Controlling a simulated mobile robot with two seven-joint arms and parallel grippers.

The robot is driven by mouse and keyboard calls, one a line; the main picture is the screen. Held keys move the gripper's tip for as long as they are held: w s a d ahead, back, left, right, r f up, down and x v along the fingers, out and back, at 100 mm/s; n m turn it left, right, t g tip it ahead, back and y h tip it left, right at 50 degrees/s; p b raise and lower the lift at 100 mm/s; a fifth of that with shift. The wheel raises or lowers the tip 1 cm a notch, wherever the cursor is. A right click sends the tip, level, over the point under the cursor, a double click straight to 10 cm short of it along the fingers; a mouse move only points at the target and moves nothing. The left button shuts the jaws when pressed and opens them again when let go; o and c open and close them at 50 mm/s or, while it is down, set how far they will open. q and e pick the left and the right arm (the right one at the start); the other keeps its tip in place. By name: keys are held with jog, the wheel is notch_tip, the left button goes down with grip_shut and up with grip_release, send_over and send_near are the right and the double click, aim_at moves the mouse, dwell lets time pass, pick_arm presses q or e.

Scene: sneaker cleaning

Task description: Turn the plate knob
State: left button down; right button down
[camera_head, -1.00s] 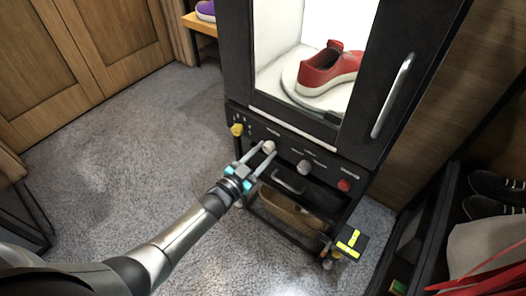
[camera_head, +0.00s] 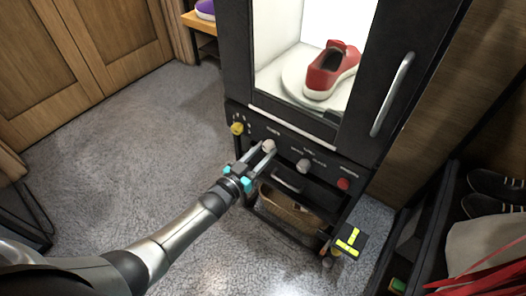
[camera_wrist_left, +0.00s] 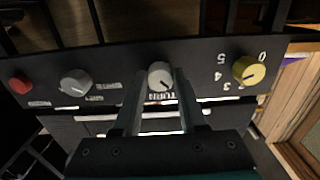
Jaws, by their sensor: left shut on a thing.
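The plate knob (camera_head: 269,146) is a pale round knob on the black control panel of the cabinet. In the left wrist view the knob (camera_wrist_left: 160,77) sits between my fingertips, above lettering that reads "TURN", seen upside down. My left gripper (camera_head: 265,153) is shut on it, one finger on each side. Inside the lit cabinet a red sneaker (camera_head: 331,72) with a white sole stands on a round white plate (camera_head: 291,78). My right gripper is not in view.
The panel also has a yellow knob (camera_head: 237,128), a grey knob (camera_head: 304,166) and a red button (camera_head: 344,184). A basket (camera_head: 290,210) sits below. A black and yellow object (camera_head: 349,241) is at the lower right corner. Grey floor is clear at left.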

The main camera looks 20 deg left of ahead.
pick_arm(q)
jog(key=shift+c, duration=2.3)
grip_release()
jog(key=shift+s, duration=0.1)
jog(key=shift+s+a, duration=0.15)
jog(key=shift+s, duration=0.1)
jog(key=p+v, duration=0.4)
jog(key=v, duration=1)
jog(key=shift+s, duration=0.2)
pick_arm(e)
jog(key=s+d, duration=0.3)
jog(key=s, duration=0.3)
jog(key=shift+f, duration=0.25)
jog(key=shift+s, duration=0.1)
